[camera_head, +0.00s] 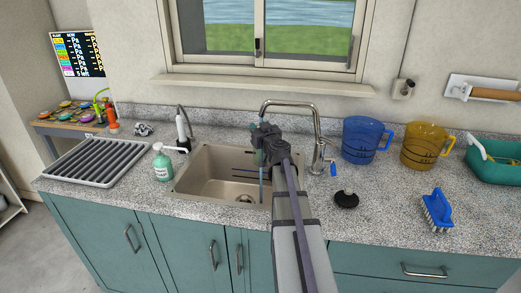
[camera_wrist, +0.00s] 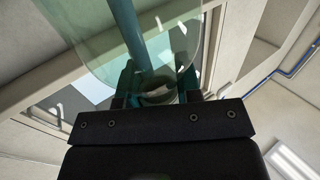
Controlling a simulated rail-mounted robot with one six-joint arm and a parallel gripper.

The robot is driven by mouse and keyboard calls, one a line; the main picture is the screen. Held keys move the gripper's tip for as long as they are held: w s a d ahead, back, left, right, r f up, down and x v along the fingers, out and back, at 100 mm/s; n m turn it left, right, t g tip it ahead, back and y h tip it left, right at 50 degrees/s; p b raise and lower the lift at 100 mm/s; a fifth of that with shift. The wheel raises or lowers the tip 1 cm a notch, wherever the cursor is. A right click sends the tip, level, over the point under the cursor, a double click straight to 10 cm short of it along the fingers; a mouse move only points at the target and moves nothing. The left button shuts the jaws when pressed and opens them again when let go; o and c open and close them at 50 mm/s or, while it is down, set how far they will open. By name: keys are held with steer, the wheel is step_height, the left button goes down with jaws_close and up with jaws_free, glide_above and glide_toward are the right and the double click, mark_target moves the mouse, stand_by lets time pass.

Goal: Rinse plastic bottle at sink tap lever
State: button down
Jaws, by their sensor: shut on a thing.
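My gripper (camera_head: 265,143) is over the sink basin, just below the tap spout, and is shut on a translucent green plastic bottle. In the wrist view the bottle (camera_wrist: 185,38) rises beyond the jaws, with its narrow end between the fingertips (camera_wrist: 158,88). In the head view the gripper hides most of the bottle. The chrome tap (camera_head: 316,125) arches over the sink (camera_head: 195,165). Its blue-tipped lever (camera_head: 333,168) is at the base, right of my arm. A thin blue stream (camera_head: 262,186) shows below the gripper; a blue-green column (camera_wrist: 124,25) crosses the bottle in the wrist view.
A soap bottle (camera_head: 162,165) stands left of the sink, beside a ribbed drying rack (camera_head: 92,163). Right of the tap are a blue jug (camera_head: 362,142), a yellow jug (camera_head: 422,147), a black stopper (camera_head: 346,199) and a blue brush (camera_head: 437,211).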

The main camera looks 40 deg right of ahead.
steer(key=shift+d, duration=0.15)
steer(key=shift+d, duration=0.45)
stand_by(0.3)
steer(key=shift+a, duration=0.6)
